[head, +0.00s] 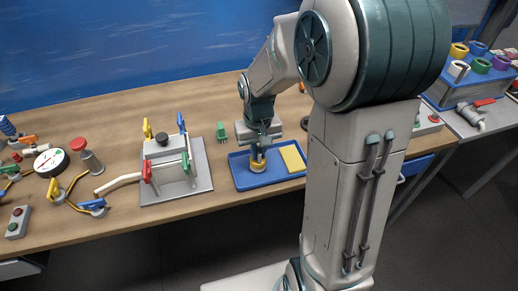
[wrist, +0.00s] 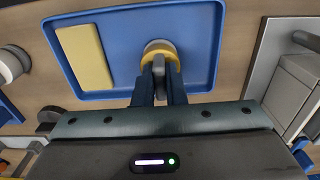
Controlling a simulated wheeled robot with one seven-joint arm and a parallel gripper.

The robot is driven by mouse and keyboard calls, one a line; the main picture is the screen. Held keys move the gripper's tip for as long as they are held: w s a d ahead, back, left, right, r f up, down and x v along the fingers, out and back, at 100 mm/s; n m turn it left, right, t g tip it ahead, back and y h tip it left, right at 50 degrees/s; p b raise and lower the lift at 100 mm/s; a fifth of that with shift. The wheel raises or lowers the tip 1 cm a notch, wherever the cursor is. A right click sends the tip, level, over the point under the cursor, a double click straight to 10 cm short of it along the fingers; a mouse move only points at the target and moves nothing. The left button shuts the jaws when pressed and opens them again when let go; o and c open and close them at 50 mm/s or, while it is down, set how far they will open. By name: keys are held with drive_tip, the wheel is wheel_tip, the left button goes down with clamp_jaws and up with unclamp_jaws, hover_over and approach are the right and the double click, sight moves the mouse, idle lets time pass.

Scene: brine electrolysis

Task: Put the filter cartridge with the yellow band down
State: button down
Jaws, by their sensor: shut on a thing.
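In the wrist view the cartridge (wrist: 158,47) shows as a pale round body with a yellow ring, at the tray's (wrist: 205,45) right half. My gripper (head: 258,153) points down over it, its fingers (wrist: 160,72) shut on the cartridge's grey upper part. The cartridge is at or just above the tray floor; I cannot tell whether it touches. The fingers hide part of it.
A flat yellow pad (head: 292,158) lies in the tray beside the cartridge. Left of the tray stands a grey cell stand (head: 175,170) with coloured clamps. A small green block (head: 222,131) is behind. Valves and a gauge (head: 51,162) fill the table's left end.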

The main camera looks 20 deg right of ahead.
drive_tip(key=shift+f, duration=0.2)
drive_tip(key=c, duration=1.5)
unclamp_jaws()
drive_tip(key=shift+r, duration=0.15)
wheel_tip(320, 180, up, 11)
drive_tip(key=shift+s+f+t, duration=0.1)
drive_tip(key=shift+s+t, duration=0.4)
drive_tip(key=shift+s, duration=1.85)
drive_tip(key=shift+s+f+t, duration=0.1)
drive_tip(key=shift+s+t, duration=0.4)
drive_tip(key=shift+s, duration=1.85)
drive_tip(key=shift+s+f+t, duration=0.1)
drive_tip(key=shift+s+t, duration=0.4)
drive_tip(key=shift+s, duration=1.85)
